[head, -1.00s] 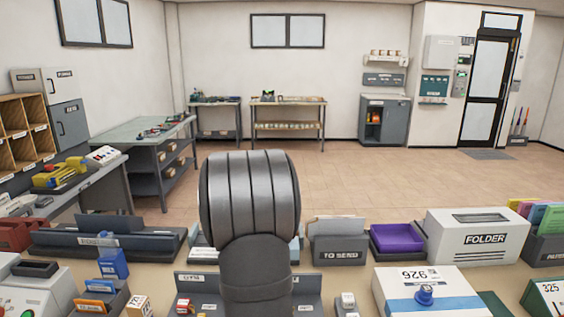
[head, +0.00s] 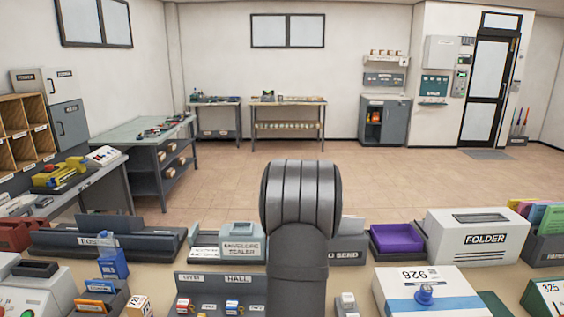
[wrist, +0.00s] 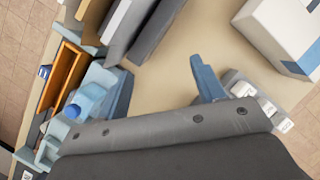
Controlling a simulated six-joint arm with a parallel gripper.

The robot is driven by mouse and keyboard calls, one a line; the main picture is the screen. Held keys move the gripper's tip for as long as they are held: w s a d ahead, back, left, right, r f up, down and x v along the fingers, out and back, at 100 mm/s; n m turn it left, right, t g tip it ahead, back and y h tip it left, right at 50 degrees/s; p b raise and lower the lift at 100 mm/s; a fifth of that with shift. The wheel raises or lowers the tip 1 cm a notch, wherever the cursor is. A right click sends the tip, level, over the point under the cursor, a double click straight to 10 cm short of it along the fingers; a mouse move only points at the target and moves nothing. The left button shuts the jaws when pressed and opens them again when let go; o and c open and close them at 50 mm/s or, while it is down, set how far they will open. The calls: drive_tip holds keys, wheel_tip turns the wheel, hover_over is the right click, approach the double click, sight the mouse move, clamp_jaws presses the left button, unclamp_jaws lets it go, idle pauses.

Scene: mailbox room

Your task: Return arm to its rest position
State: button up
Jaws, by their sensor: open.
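My arm stands upright in the middle of the head view, over the worktable (head: 405,257). My gripper does not show there. In the wrist view, my gripper (wrist: 163,88) is open, with blue-grey fingers set apart beyond its dark grey body. Bare beige tabletop shows between and beyond them, and I see nothing held. A light blue piece with an orange-brown compartment sits close by the left finger; what it is I cannot tell.
A white parcel marked 926 (head: 428,290) lies right of my arm and shows in the wrist view (wrist: 285,35). Behind stand the envelope sealer (head: 240,243), a purple tray (head: 396,238) and the FOLDER box (head: 478,240). A labelled rack (head: 220,280) stands left. The floor beyond (head: 380,180) is clear.

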drive_tip(key=d+m, duration=0.1)
drive_tip(key=d, duration=1)
drive_tip(key=shift+f+m+g, duration=0.2)
drive_tip(key=shift+m+g, duration=0.1)
drive_tip(key=s+a+n+t, duration=0.1)
drive_tip(key=a+n, duration=0.2)
drive_tip(key=a, duration=1.8)
drive_tip(key=shift+s+r+y, duration=0.3)
drive_tip(key=shift+s+r, duration=0.05)
